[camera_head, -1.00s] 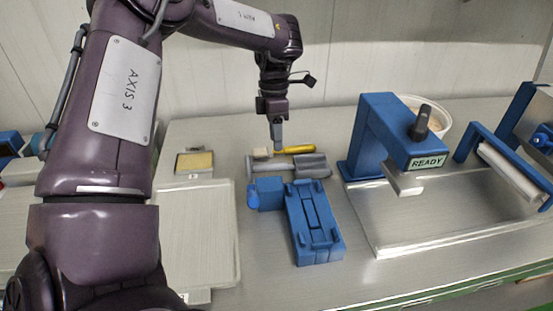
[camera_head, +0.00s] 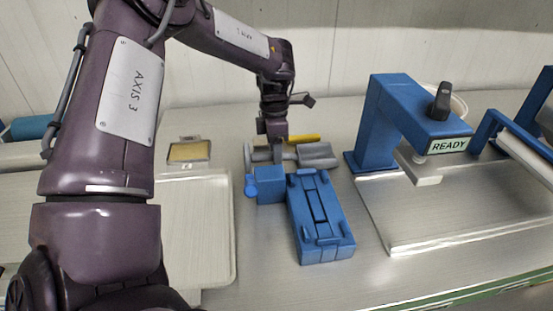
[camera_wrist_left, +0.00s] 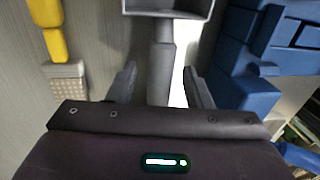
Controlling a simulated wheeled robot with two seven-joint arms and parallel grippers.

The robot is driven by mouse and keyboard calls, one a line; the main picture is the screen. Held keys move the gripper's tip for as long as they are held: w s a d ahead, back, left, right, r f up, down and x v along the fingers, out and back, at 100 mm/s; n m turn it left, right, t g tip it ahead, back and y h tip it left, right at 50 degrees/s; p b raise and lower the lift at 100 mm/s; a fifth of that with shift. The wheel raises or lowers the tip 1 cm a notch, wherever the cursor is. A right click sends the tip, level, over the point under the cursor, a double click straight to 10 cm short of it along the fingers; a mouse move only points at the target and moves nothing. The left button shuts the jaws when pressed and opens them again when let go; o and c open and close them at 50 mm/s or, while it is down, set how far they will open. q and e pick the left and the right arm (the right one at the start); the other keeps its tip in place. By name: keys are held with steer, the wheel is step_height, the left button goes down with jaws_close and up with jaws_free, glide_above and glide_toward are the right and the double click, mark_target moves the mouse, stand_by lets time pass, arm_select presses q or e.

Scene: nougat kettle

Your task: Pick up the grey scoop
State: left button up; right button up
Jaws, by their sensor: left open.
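The grey scoop (camera_head: 318,155) lies on the steel table behind the blue fixture, with its handle to the left. In the left wrist view its tray-like head (camera_wrist_left: 140,6) is at the top edge and its handle (camera_wrist_left: 161,72) runs down from it. My left gripper (camera_head: 276,156) is low over the handle. In the left wrist view the open fingers of my left gripper (camera_wrist_left: 160,85) stand on either side of the handle, with visible gaps. The handle's near end is hidden behind my gripper's body. My right gripper is in neither view.
A yellow-handled brush (camera_head: 304,138) lies just behind the scoop. The blue fixture (camera_head: 322,225) stands close in front. A blue press (camera_head: 383,115) marked READY is at right, a pale tray (camera_head: 228,240) at left, and a small yellowish block (camera_head: 188,151) back left.

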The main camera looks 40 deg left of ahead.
arm_select(q)
steer(key=shift+f, duration=0.6)
steer(key=shift+d, duration=0.1)
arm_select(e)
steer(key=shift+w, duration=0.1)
arm_select(q)
steer(key=shift+r, duration=0.1)
steer(key=c, duration=0.7)
jaws_close()
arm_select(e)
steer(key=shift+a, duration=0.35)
